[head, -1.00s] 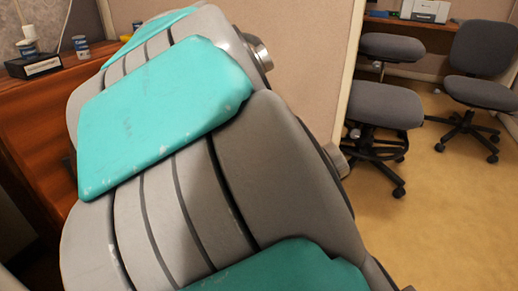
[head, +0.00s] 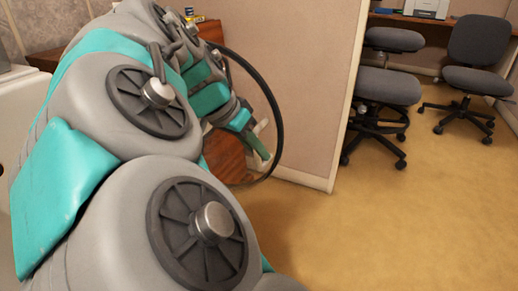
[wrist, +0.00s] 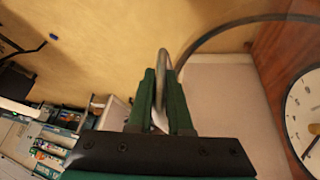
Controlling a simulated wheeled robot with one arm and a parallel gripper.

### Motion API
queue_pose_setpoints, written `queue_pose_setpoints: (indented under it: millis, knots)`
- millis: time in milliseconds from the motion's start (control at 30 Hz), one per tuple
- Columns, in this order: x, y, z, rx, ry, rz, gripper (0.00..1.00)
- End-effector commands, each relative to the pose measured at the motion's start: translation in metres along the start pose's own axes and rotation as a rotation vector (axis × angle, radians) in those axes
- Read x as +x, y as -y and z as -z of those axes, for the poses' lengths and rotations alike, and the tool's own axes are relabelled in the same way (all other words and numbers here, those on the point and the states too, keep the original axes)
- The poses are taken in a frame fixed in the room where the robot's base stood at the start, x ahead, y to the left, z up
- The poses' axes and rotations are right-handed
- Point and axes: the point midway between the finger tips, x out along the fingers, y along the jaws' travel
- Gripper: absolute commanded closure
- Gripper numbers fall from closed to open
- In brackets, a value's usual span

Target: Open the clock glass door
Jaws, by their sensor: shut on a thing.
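The clock's round white dial (wrist: 306,122) with black marks sits in a reddish wooden case (wrist: 285,55) at the right of the wrist view, cut by the frame edge. The glass door's dark round rim (head: 281,115) stands out to the right of my arm in the head view. It also arcs across the top right of the wrist view (wrist: 225,31), out from the dial. My gripper (wrist: 161,88) is shut on the rim's edge, its green fingers either side of it. In the head view my gripper (head: 257,145) shows small inside the ring. The hinge is hidden.
A beige partition (head: 310,90) stands just behind the door rim. Grey office chairs (head: 385,85) and a desk with a printer (head: 422,8) are at the back right. Tan floor (head: 400,220) is clear at the front right. Cluttered shelves (wrist: 50,135) show in the wrist view.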

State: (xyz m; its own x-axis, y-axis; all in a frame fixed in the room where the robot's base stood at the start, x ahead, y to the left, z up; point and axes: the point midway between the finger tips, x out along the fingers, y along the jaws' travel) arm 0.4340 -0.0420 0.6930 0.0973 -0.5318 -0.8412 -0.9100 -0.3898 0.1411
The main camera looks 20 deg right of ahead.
Motion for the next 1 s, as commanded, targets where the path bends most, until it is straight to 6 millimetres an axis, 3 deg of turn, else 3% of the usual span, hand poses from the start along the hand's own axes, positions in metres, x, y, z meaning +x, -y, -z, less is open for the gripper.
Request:
queue_pose_setpoints:
  millis: [500, 533, 767, 1000]
  knots:
    - [-0.0009, 0.0016, 0.0, -0.002, -0.001, 0.002, 1.0]
    - [-0.0009, 0.0017, 0.0, -0.002, -0.001, 0.003, 0.82]
    - [-0.0006, 0.0017, -0.0002, -0.001, 0.0, 0.002, 0.56]
    - [-0.0004, 0.0016, -0.0004, -0.001, 0.0, 0.002, 0.53]
